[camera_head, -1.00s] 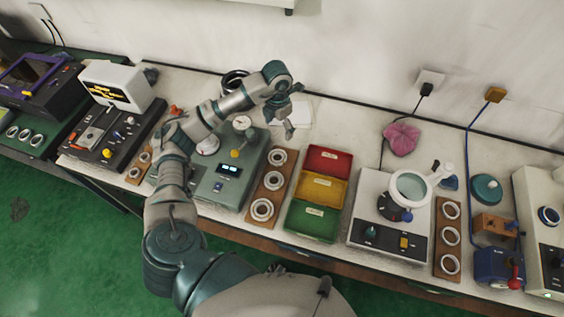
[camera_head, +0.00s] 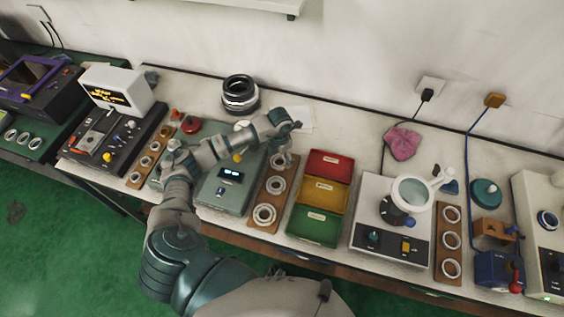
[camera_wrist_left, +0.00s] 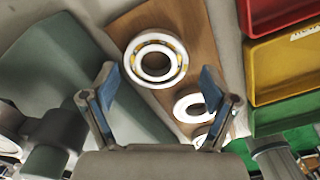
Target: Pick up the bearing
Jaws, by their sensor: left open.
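Several bearing rings lie in a row on a brown wooden board (camera_head: 259,195) in the middle of the bench. The farthest bearing (camera_head: 277,160) lies just below my left gripper (camera_head: 284,160), which partly covers it in the head view. In the left wrist view this bearing (camera_wrist_left: 135,62) shows yellow spots between white rings and lies beyond the fingertips. My left gripper also shows there (camera_wrist_left: 157,84), open and empty, with its two fingers apart. Two other bearings lie closer in, the middle one (camera_head: 269,186) and the nearest one (camera_head: 264,215). My right gripper is in neither view.
Red (camera_head: 328,163), yellow (camera_head: 320,194) and green (camera_head: 314,225) bins stand right of the board. A grey-green device (camera_head: 222,196) stands to its left. A dark stack of rings (camera_head: 240,94) stands behind. A magnifier station (camera_head: 374,235) is farther right.

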